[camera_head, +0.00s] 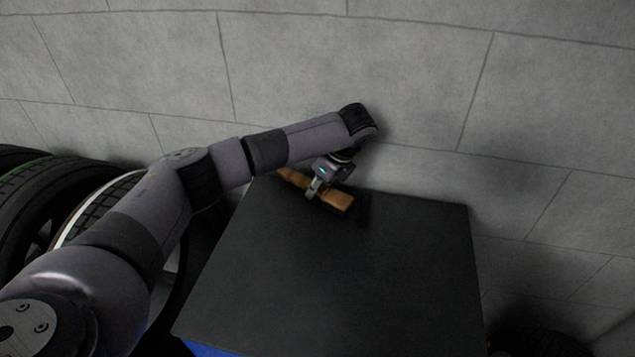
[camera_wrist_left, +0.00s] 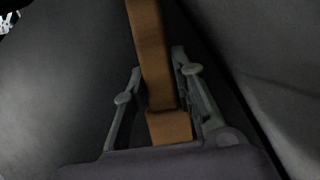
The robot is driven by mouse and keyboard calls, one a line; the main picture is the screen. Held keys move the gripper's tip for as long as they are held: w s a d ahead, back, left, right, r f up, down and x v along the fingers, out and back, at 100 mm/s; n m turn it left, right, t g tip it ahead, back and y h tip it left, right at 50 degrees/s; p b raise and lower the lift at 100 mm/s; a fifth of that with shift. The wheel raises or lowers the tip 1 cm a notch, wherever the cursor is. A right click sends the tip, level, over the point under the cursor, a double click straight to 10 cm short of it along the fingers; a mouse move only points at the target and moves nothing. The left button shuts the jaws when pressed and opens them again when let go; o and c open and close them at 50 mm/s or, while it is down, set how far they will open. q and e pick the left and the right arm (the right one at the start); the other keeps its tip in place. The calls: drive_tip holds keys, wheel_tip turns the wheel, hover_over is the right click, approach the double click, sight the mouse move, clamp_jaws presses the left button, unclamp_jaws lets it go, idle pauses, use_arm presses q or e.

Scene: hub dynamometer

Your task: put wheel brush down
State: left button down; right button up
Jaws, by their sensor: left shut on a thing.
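The wheel brush (camera_head: 338,199) has an orange-brown wooden body and lies along the far edge of a dark table top. Its dark bristle part is hard to make out against the black surface. My left gripper (camera_head: 314,188) is shut on the brush from above. In the left wrist view the brush (camera_wrist_left: 151,60) runs between the two fingers of my left gripper (camera_wrist_left: 158,88). I cannot tell for certain whether the brush touches the table top. My right gripper is not in view.
The dark table top (camera_head: 345,275) is otherwise bare, with free room in front of the brush. A grey block wall (camera_head: 400,80) stands close behind it. Several tyres (camera_head: 60,200) stand at the left, beside my left arm.

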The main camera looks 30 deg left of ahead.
use_arm(q)
drive_tip(key=shift+w+f, duration=0.1)
drive_tip(key=shift+w, duration=0.1)
drive_tip(key=shift+f, duration=0.1)
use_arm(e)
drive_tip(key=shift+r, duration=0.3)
use_arm(q)
drive_tip(key=shift+f, duration=0.15)
drive_tip(key=c, duration=1.3)
unclamp_jaws()
drive_tip(key=shift+c, duration=0.2)
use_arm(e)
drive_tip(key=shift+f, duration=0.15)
